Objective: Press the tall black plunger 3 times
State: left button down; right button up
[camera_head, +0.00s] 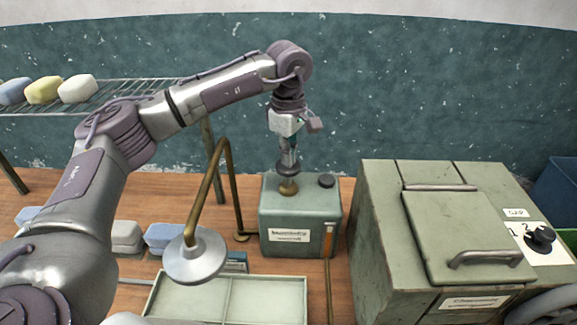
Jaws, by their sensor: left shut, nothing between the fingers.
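The tall black plunger (288,168) stands on a brass collar (289,187) on top of a green tank (299,213) with a white label. My left gripper (289,155) points straight down over the plunger, shut and empty. Its fingertips are at the plunger's top; I cannot tell whether they touch or hover just above. A low black cap (326,180) sits on the tank's top, right of the plunger. My right gripper is not in view.
A curved brass pipe with a round grey head (194,257) stands left of the tank. A pale tray (268,300) lies in front. A large green cabinet (375,215) with a black knob (541,236) stands right. A wire rack (115,91) holds soap-like blocks at the left.

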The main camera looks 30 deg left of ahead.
pick_arm(q)
jog(key=shift+f+b, duration=0.7)
jog(key=shift+f, duration=0.55)
jog(key=shift+r+p, duration=1.4)
jog(key=shift+r, duration=0.8)
jog(key=shift+r+p, duration=1.7)
jog(key=shift+r, duration=0.9)
jog(key=shift+f, duration=0.2)
